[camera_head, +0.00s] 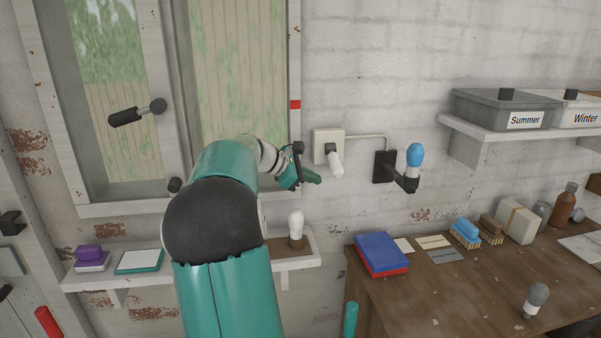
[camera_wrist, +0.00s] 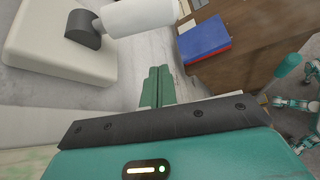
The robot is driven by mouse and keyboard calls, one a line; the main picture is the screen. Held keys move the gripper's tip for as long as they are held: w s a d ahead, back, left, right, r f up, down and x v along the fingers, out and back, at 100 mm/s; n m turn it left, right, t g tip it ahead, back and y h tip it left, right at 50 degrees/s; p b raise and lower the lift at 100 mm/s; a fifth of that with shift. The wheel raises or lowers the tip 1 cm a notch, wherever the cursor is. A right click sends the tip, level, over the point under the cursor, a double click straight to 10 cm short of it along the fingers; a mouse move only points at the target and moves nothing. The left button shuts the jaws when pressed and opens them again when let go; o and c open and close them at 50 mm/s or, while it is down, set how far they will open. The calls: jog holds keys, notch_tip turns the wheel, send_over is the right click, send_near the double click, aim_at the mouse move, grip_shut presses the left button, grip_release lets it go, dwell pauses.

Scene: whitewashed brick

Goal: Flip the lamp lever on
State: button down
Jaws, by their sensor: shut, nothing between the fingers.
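The white switch box (camera_head: 326,140) is on the brick wall, right of the window frame. Its white lever (camera_head: 336,164) points downward in the head view. In the wrist view the box (camera_wrist: 50,50) fills the upper left, and the lever (camera_wrist: 140,15) sticks out from a dark grey hub. A cable runs from the box to a black wall lamp holder (camera_head: 384,166) bearing a blue bulb (camera_head: 415,155). My gripper (camera_head: 314,178) is shut and empty, just left of the lever's lower end; its green fingers (camera_wrist: 157,88) show apart from the lever in the wrist view.
The window frame (camera_head: 295,60) is close on the left. A small shelf (camera_head: 315,258) with a white bulb (camera_head: 296,224) is below my gripper. A wooden table (camera_head: 440,300) with blue and red books (camera_head: 382,253) stands at lower right.

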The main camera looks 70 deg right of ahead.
aim_at(334, 160)
jog(key=s, duration=0.1)
jog(key=s+r, duration=0.1)
jog(key=s+d+r, duration=0.1)
jog(key=shift+s, duration=0.2)
dwell(0.4)
